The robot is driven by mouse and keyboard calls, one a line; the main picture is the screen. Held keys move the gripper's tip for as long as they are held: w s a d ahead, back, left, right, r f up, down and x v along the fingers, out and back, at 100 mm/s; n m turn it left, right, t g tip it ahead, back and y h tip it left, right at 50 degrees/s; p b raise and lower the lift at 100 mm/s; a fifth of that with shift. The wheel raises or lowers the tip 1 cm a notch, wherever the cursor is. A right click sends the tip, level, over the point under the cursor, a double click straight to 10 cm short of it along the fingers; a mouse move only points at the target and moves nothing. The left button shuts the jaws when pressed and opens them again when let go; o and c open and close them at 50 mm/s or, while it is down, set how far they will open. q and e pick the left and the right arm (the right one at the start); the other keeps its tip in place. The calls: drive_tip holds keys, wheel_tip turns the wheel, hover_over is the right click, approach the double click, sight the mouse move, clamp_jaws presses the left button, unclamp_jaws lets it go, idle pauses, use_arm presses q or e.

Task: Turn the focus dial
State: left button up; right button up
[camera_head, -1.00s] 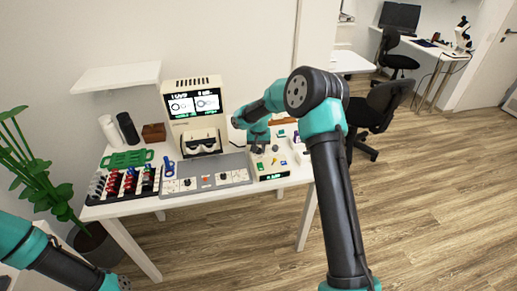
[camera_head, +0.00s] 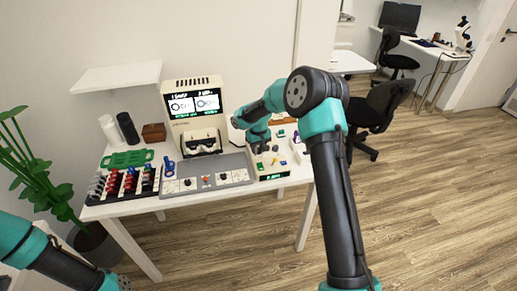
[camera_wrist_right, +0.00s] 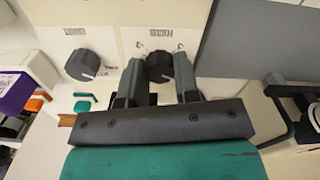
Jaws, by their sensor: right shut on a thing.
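The focus dial (camera_wrist_right: 159,66) is a dark round knob on a cream panel, with a printed label beside it in the right wrist view. My right gripper (camera_wrist_right: 159,72) has one finger on each side of the dial and is shut on it. In the head view my right gripper (camera_head: 258,148) is over the cream control box (camera_head: 272,174) at the table's right end, and the arm partly hides the box. The dial is too small to make out there. Part of my left arm shows at the lower left, but its gripper is out of view.
A second dark knob (camera_wrist_right: 83,65) with a white mark sits left of the dial in the wrist view. A machine with a lit screen (camera_head: 194,104) stands on the table behind a grey panel (camera_head: 237,177). A rack of coloured parts (camera_head: 125,184) is at the left.

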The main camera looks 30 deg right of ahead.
drive_tip(key=n, duration=0.3)
drive_tip(key=shift+n, duration=0.3)
idle(0.3)
drive_tip(key=o, duration=0.9)
drive_tip(key=shift+o, duration=0.2)
drive_tip(key=shift+r, duration=0.15)
wheel_tip(320, 180, up, 17)
idle(0.4)
